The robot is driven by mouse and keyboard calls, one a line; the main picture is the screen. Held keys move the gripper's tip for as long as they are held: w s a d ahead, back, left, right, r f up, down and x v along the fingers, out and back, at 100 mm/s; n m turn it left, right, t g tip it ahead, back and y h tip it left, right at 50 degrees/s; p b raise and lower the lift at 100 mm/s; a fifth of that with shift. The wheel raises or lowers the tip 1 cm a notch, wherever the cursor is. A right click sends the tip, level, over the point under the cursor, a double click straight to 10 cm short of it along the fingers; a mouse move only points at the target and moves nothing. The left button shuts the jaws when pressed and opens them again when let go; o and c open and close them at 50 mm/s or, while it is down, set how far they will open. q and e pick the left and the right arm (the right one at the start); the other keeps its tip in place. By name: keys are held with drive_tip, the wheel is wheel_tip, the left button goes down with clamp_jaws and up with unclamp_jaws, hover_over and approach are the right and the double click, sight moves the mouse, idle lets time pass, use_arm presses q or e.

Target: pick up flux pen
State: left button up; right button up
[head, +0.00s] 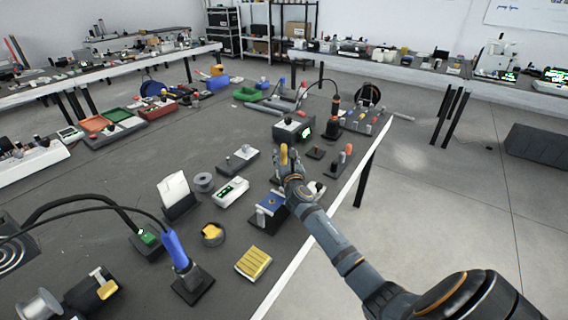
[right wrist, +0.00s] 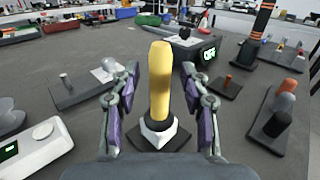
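The flux pen, as I take it, is a thick yellow stick (right wrist: 161,80) standing upright in a white collar on a dark square base (right wrist: 178,138). In the head view its yellow top (head: 284,152) shows at my right gripper (head: 289,160), which hides its lower part. In the right wrist view my right gripper's two fingers stand apart, one on each side of the pen. Gaps show between the pen and both fingers, so it is open and not holding the pen. My left gripper is not in view.
A dark instrument with a green display (head: 293,129) stands just beyond the pen. A blue-topped block (head: 268,209) and a white meter (head: 230,192) are nearer.

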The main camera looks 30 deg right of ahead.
drive_tip(key=shift+w+f, duration=0.1)
drive_tip(key=c, duration=0.5)
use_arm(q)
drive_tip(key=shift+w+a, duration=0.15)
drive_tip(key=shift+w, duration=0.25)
use_arm(e)
clamp_jaws()
use_arm(q)
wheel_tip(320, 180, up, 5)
drive_tip(key=p, duration=0.5)
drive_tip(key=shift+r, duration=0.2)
use_arm(e)
wheel_tip(320, 180, up, 18)
